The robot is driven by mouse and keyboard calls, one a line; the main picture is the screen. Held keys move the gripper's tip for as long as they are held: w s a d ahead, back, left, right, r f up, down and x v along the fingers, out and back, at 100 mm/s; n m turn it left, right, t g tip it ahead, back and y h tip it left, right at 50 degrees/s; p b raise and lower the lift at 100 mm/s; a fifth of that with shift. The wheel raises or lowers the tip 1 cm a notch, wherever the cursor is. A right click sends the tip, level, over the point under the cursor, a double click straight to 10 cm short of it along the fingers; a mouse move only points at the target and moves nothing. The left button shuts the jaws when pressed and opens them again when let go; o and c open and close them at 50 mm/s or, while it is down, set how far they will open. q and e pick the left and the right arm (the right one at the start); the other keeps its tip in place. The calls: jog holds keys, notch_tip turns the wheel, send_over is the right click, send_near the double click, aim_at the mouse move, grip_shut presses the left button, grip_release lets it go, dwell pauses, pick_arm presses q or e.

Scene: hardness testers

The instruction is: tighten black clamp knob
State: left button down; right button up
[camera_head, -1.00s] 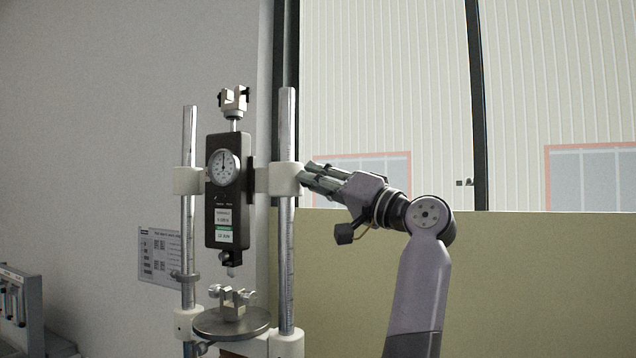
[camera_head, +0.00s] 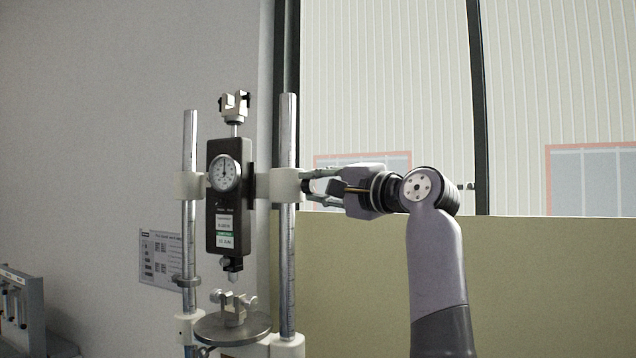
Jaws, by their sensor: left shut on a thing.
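A tester stands left of centre with two upright metal posts and a dark force gauge (camera_head: 229,210) with a round dial between them. A white clamp block (camera_head: 286,185) sits on the right post. The black clamp knob (camera_head: 307,186) is at the block's right side, mostly hidden between the fingers. My left gripper (camera_head: 308,187) reaches level from the right, its fingertips close against the block. It is shut on the knob, one finger above and one below. My right gripper is out of view.
The right post (camera_head: 288,250) runs close to my fingertips. A round plate (camera_head: 232,327) with a small vise lies below the gauge. Another white clamp block (camera_head: 190,186) is on the left post. A yellowish panel (camera_head: 550,285) is behind; the space right of my arm is clear.

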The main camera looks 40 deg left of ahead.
pick_arm(q)
jog(key=m+p, duration=0.1)
jog(key=m+h+p, duration=0.1)
jog(key=m, duration=0.1)
jog(key=shift+r+m, duration=0.3)
jog(key=m+h+p, duration=0.1)
jog(key=m+p, duration=0.2)
jog(key=shift+w+r+g+h, duration=0.1)
jog(key=shift+r+g+h, duration=0.05)
jog(key=shift+g+h, duration=0.25)
jog(key=m+p, duration=0.2)
jog(key=shift+g+h+p, duration=0.3)
jog(key=shift+g+h, duration=0.1)
jog(key=shift+m+g+h+p, duration=0.4)
jog(key=shift+m+p, duration=0.35)
jog(key=shift+m, duration=0.25)
jog(key=shift+w+m+g+h, duration=0.15)
jog(key=shift+m+g+h, duration=0.35)
jog(key=shift+m, duration=0.5)
jog(key=shift+w+a+m+g, duration=0.1)
jog(key=shift+m+g, duration=0.9)
jog(key=shift+m, duration=0.2)
jog(key=m+g+h, duration=0.1)
jog(key=m+g, duration=0.1)
jog(key=m, duration=0.1)
jog(key=shift+w, duration=0.15)
jog(key=shift+m, duration=0.3)
jog(key=shift+f+m+g, duration=0.3)
jog(key=shift+m+g, duration=0.1)
jog(key=shift+g, duration=0.1)
